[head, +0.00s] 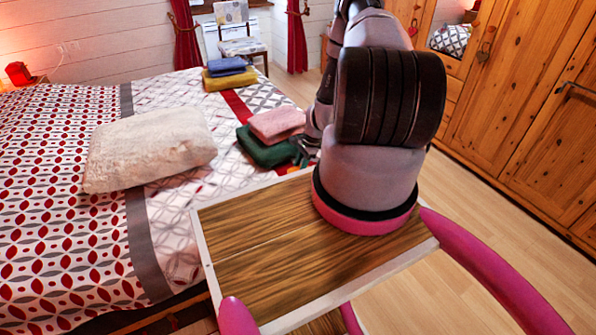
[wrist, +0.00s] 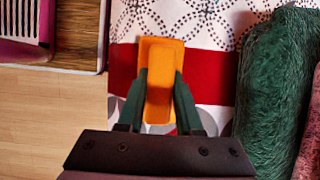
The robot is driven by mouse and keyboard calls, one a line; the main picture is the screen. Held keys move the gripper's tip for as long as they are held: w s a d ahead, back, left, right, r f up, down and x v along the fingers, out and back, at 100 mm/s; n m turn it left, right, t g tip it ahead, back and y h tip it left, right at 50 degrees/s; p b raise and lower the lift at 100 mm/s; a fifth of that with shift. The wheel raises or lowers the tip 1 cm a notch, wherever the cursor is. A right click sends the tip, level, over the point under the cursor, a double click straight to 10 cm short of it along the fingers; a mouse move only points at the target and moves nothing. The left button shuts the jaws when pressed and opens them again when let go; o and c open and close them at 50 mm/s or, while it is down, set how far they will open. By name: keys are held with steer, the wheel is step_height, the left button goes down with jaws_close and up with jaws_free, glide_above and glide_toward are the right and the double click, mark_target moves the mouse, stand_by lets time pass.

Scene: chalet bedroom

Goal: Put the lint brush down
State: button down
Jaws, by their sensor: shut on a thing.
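The lint brush (wrist: 160,88) is orange and shows in the wrist view between the two dark green fingers of my gripper (wrist: 160,95). My gripper is shut on it, above the bed's edge. I cannot tell whether the brush touches the bedding. A red stripe of the patterned bedspread (wrist: 205,75) passes behind the brush. In the head view my gripper (head: 303,152) is at the bed's right side, just right of the folded towels and largely hidden by my arm; the brush is not clear there.
A dark green folded towel (wrist: 265,90) lies close right of my gripper in the wrist view, with a pink towel (head: 276,124) on it. A fluffy cushion (head: 150,148) and blue and yellow folded cloths (head: 230,79) lie on the bed. Wooden wardrobes (head: 520,110) stand at right.

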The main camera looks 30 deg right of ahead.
steer(key=shift+f, duration=0.15)
steer(key=c, duration=0.6)
jaws_free()
